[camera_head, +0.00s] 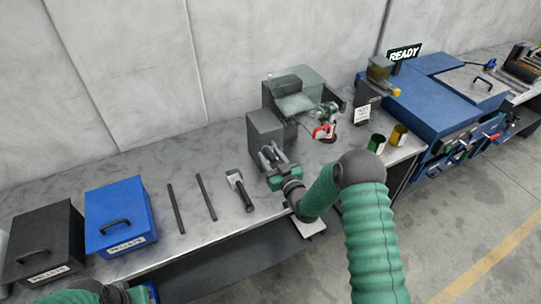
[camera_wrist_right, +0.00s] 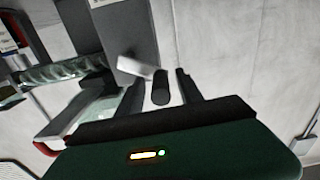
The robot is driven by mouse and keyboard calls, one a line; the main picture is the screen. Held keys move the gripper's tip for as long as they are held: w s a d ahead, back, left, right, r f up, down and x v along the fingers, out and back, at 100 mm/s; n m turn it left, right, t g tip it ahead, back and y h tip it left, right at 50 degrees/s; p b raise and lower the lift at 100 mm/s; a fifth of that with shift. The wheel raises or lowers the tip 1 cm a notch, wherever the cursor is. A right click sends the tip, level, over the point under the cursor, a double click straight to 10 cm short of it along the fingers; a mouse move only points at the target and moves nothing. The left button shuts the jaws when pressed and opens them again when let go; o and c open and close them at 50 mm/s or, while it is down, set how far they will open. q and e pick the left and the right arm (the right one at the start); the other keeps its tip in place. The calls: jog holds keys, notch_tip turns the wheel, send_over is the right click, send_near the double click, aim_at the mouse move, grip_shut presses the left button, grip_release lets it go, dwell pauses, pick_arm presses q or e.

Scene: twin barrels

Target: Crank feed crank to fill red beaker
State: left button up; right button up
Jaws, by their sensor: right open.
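My right gripper (camera_head: 268,154) is beside the grey machine (camera_head: 265,126) on the bench. In the right wrist view, its two fingers (camera_wrist_right: 158,90) are apart, with the dark crank handle (camera_wrist_right: 160,88) between them. A pale crank arm (camera_wrist_right: 135,68) leads from the handle to the machine. The handle is hidden in the head view. A red-edged item (camera_head: 323,132), perhaps the red beaker, sits under the machine's outlet; its shape is unclear. Only a green part of my left arm shows at the bottom left; its gripper is out of view.
A green cup (camera_head: 377,142) and a yellow cup (camera_head: 398,134) stand right of the machine. A blue bin (camera_head: 120,208), a black bin (camera_head: 42,240), two dark rods and a scoop-like tool (camera_head: 240,188) lie to the left. A READY sign (camera_head: 404,53) stands behind.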

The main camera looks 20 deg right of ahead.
grip_shut()
dwell(1.4)
